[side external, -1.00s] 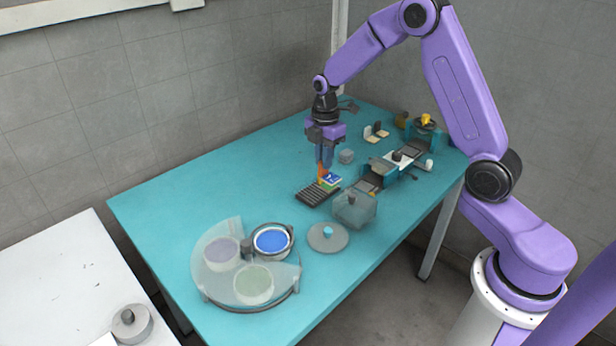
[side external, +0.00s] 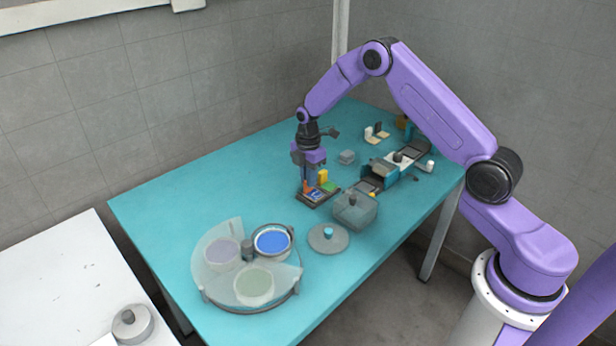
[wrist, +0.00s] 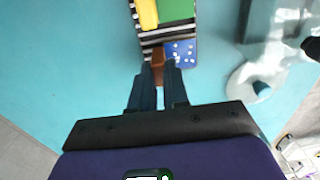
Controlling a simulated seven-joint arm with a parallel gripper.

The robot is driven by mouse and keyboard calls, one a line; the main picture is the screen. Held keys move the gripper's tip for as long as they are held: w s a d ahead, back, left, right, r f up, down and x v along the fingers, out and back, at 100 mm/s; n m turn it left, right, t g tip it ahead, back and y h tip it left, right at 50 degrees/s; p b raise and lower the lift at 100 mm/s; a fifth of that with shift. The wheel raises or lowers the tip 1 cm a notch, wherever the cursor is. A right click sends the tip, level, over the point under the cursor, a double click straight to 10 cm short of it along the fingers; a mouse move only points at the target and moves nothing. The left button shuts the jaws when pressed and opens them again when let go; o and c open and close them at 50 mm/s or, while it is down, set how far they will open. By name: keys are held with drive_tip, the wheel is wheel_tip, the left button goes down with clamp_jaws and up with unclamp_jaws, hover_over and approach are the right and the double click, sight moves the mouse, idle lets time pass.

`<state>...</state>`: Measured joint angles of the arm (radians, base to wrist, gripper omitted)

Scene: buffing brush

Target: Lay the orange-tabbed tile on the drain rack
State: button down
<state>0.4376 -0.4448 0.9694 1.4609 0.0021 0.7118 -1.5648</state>
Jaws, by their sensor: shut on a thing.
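The orange-tabbed tile has a blue face with white spots (wrist: 182,52) and an orange tab (wrist: 158,62). My gripper (wrist: 158,80) is shut on the tab. In the side view, my gripper (side external: 307,188) is low at the drain rack, with the blue face (side external: 315,194) beside its fingers. The dark slatted drain rack (wrist: 152,39) lies under the tile, which looks level and at or just above the slats; contact cannot be told. A green tile (wrist: 177,9) with a yellow tab (wrist: 147,13) also sits on the rack, beside the blue tile.
A clear box (side external: 355,210) stands close right of the rack. A grey disc with a blue knob (side external: 327,238) and a round stand with several pots (side external: 247,270) are nearer the camera. A grey block (side external: 347,157) lies behind. The table's left is clear.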

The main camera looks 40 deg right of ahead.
drive_tip(key=shift+f, duration=0.15)
drive_tip(key=c, duration=1.1)
unclamp_jaws()
drive_tip(key=shift+a+r, duration=0.1)
drive_tip(key=shift+r, duration=6.1)
